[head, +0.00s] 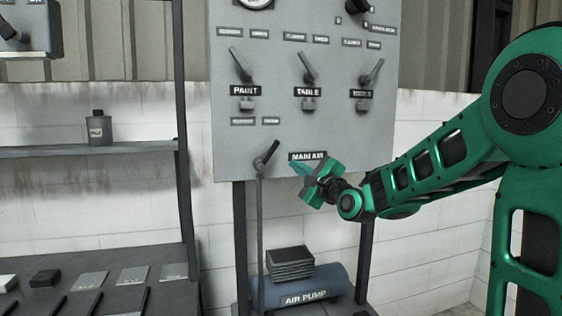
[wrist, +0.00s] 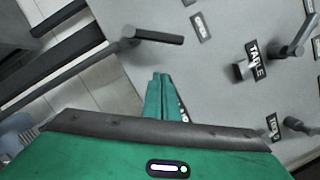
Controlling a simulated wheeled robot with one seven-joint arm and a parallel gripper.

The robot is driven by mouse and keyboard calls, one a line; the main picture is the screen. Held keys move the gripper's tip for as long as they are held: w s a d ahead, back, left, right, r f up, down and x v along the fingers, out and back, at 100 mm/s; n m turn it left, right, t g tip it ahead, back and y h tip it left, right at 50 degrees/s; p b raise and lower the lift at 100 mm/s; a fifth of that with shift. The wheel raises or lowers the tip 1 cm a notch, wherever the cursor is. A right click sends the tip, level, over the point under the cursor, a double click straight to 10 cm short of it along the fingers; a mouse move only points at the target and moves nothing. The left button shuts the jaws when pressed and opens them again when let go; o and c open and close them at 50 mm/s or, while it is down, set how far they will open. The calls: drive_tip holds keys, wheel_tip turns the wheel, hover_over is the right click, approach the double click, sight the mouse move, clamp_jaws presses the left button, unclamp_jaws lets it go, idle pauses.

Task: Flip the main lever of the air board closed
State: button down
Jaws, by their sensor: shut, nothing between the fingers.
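The grey air board (head: 285,130) fills the upper middle of the head view. The main lever (head: 266,154) is a dark handle at the board's lower left, tilted up to the right, left of the MAIN AIR label (head: 308,156). In the wrist view the dark lever at upper left (wrist: 155,37) appears to be this one. My green gripper (head: 300,170) is in front of the board just below the label, to the right of the main lever and apart from it. Its fingers (wrist: 160,97) are shut together and empty.
PAINT (head: 241,65), TABLE (head: 308,68) and TOOLS (head: 371,72) levers sit in a row above. A pipe (head: 260,230) runs down from the main lever. The AIR PUMP (head: 305,292) lies below. A shelf with a bottle (head: 96,128) stands left.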

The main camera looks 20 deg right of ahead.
sight(269, 155)
drive_tip(key=shift+w+a+r, duration=0.4)
drive_tip(key=shift+a+r, duration=0.05)
drive_tip(key=shift+a, duration=0.2)
drive_tip(key=shift+w+a+r, duration=0.35)
drive_tip(key=shift+a+r, duration=0.05)
drive_tip(key=shift+a, duration=0.2)
drive_tip(key=shift+w+a+r, duration=0.4)
drive_tip(key=shift+a+r, duration=0.05)
drive_tip(key=shift+a, duration=0.2)
